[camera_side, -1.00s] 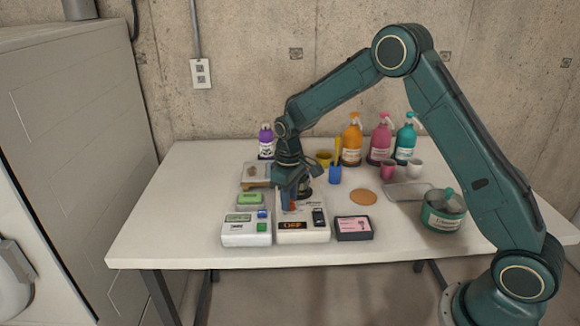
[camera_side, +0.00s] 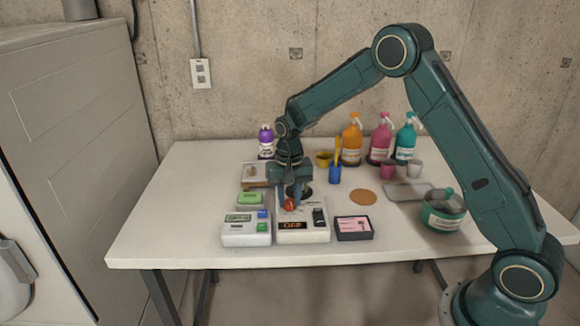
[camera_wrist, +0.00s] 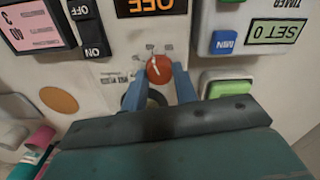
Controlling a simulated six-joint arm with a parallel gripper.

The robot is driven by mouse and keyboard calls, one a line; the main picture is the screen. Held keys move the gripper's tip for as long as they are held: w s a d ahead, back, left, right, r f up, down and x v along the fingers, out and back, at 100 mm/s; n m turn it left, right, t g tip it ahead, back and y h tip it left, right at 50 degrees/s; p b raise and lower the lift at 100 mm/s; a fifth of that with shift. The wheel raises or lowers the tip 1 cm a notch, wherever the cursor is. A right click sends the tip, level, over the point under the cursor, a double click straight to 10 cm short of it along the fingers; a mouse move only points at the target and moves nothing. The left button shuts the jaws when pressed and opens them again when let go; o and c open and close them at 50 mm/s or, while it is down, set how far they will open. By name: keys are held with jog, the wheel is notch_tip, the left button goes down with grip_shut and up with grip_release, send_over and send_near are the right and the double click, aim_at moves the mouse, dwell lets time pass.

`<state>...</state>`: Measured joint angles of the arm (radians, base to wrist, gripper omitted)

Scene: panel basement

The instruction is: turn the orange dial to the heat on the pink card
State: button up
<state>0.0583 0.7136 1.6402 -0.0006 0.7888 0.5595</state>
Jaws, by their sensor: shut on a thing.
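The orange dial (camera_wrist: 159,69) sits on the face of a white control box (camera_side: 303,234), and a white pointer line shows on it in the wrist view. My gripper (camera_wrist: 160,76) is shut on the dial, with one blue finger on each side of it. In the side view my gripper (camera_side: 290,203) comes down over the box and partly covers the dial (camera_side: 289,205). The box's display (camera_side: 292,225) reads OFF. The pink card (camera_side: 353,223) lies in a dark holder to the right of the box; its print is too small to read surely.
A black ON/OFF switch (camera_side: 318,216) is on the same box. A cork disc (camera_side: 363,197) lies behind the card. Pump bottles (camera_side: 379,141) and cups stand at the back.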

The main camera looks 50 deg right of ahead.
aim_at(289, 201)
jog(key=shift+w+m, duration=0.1)
jog(key=shift+m, duration=0.5)
jog(key=o, duration=1)
jog(key=shift+c, duration=0.2)
notch_tip(289, 201, up, 14)
dwell(0.3)
